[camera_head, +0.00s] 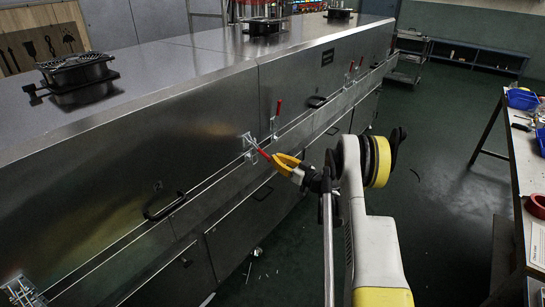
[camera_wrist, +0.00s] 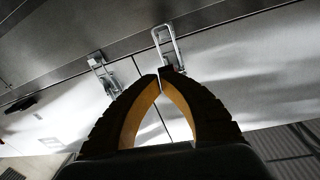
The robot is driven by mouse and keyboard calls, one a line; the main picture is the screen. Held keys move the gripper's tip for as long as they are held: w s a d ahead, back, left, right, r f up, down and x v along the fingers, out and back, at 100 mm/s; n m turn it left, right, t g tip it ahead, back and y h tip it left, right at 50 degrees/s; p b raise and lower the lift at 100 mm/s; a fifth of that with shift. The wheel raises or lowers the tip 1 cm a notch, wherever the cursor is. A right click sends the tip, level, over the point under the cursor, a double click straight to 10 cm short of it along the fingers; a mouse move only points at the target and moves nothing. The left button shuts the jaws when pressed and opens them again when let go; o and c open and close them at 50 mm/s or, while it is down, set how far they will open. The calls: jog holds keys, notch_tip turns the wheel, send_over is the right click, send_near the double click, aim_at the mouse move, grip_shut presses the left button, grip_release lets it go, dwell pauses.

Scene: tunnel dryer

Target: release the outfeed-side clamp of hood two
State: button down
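A toggle clamp (camera_head: 250,140) sits on the front of the long metal dryer, left of a seam between hoods. Its red lever (camera_head: 263,154) slants outward and down, ending at my gripper (camera_head: 274,157). My gripper has yellow inner fingers, and their tips meet almost completely in the wrist view (camera_wrist: 162,74). The clamp's metal loop (camera_wrist: 165,40) shows just beyond the tips there. Whether the lever's end is between the tips is hidden. A second clamp right of the seam has an upright red lever (camera_head: 278,107); a clamp beside the loop shows in the wrist view (camera_wrist: 103,70).
Further clamps have upright red levers (camera_head: 351,67) along the dryer. A black handle (camera_head: 163,207) projects from the near hood, and another (camera_head: 317,102) from the hood beyond. A workbench (camera_head: 519,175) stands at right. The dark floor (camera_head: 440,130) between is mostly clear.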

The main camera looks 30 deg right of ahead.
jog(key=shift+w+f+t, duration=0.15)
jog(key=shift+f+t, duration=0.25)
dwell(0.4)
jog(key=v, duration=1.2)
jog(key=shift+f, duration=0.15)
